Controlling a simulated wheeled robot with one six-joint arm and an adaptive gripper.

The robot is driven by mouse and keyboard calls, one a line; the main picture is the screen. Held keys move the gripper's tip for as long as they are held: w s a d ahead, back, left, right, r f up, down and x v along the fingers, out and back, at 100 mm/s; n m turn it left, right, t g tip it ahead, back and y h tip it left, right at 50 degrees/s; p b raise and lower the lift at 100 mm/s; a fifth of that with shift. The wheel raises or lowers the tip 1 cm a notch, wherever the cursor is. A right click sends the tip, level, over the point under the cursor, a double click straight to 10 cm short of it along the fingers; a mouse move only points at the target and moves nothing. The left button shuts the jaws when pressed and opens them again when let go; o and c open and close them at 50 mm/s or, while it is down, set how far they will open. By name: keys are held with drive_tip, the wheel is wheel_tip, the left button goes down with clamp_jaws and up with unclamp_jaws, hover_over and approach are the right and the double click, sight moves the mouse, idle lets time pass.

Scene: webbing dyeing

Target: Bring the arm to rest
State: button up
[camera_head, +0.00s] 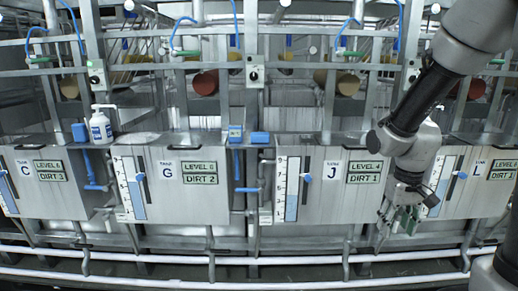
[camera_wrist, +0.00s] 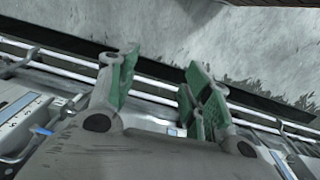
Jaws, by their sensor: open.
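My gripper (camera_head: 402,218) hangs at the right in the head view, pointing down in front of the gap between tank J (camera_head: 318,208) and tank L (camera_head: 487,192). My arm reaches down to it from the upper right. In the wrist view my gripper (camera_wrist: 155,92) has its green-padded fingers spread apart, with nothing between them. Past the fingers, the wrist view shows metal rails and a grey floor. I cannot tell from these views whether the gripper touches the tank front.
Tank C (camera_head: 50,200) and tank G (camera_head: 165,205) stand to the left. A white bottle (camera_head: 100,127) stands on the ledge, and a blue-capped item (camera_head: 235,133) is near tank G. Metal pipes (camera_head: 200,258) run along the front below the tanks.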

drive_tip(key=s+r+t, duration=0.4)
drive_tip(key=s+r, duration=0.9)
drive_tip(key=r, duration=0.3)
drive_tip(key=shift+s+d+r+y, duration=0.2)
drive_tip(key=shift+s+y, duration=0.1)
idle(0.8)
